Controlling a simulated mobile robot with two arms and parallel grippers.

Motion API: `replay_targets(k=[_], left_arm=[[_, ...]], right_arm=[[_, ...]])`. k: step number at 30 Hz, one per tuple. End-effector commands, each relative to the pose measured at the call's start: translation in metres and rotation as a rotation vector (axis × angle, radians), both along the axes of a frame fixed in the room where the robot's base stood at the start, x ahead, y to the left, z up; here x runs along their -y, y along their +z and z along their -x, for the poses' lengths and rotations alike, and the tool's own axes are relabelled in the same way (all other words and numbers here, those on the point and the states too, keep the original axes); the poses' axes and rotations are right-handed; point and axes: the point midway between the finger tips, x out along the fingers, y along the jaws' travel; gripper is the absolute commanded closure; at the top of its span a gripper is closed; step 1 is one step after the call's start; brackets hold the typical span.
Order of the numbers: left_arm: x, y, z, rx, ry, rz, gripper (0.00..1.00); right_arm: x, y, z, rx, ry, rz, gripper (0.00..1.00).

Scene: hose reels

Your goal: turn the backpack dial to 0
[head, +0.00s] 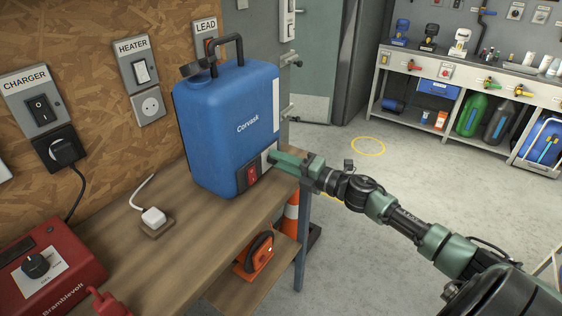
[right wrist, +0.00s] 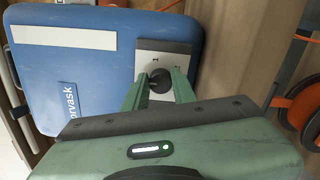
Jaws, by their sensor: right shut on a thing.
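The blue backpack unit (head: 225,125) marked Corvask stands upright on the wooden bench, with a black handle on top and a red switch (head: 251,174) low on its front. In the right wrist view, the backpack's side (right wrist: 110,75) carries a pale plate (right wrist: 180,58) with a black dial (right wrist: 160,80). My right gripper (head: 272,157) reaches in from the right at that lower side; in the wrist view its green fingers (right wrist: 160,88) are shut on the dial. The dial's pointer and most markings are hidden or too small to read. My left gripper is not in view.
A red Bramblevolt box (head: 48,270) with its own knob and a white plug (head: 153,217) sit on the bench (head: 190,245). Wall switches line the left. Open floor lies to the right.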

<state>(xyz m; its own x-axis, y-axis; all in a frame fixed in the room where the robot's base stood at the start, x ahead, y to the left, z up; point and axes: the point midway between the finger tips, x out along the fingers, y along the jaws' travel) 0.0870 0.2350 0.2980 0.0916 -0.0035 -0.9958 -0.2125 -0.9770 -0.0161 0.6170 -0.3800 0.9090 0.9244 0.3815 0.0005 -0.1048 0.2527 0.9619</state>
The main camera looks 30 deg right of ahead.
Motion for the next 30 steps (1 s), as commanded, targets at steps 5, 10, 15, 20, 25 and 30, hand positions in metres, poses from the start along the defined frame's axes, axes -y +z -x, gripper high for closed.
replay_targets(k=[5,10,15,20,25,30], left_arm=[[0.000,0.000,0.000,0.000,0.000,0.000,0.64],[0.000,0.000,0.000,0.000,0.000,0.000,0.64],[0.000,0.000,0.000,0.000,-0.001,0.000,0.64],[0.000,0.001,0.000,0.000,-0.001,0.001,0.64],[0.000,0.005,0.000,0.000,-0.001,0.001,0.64],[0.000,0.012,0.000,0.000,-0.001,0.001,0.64]], right_arm=[[0.000,-0.001,0.000,-0.002,0.001,0.003,0.66],[0.000,-0.001,0.000,-0.001,0.001,0.001,0.52],[0.000,-0.001,0.000,-0.001,0.001,0.000,0.52],[0.003,-0.002,0.009,-0.004,0.001,0.000,0.52],[0.013,-0.002,0.032,-0.006,0.000,-0.002,0.52],[0.022,-0.001,0.056,-0.005,0.000,-0.001,0.52]])
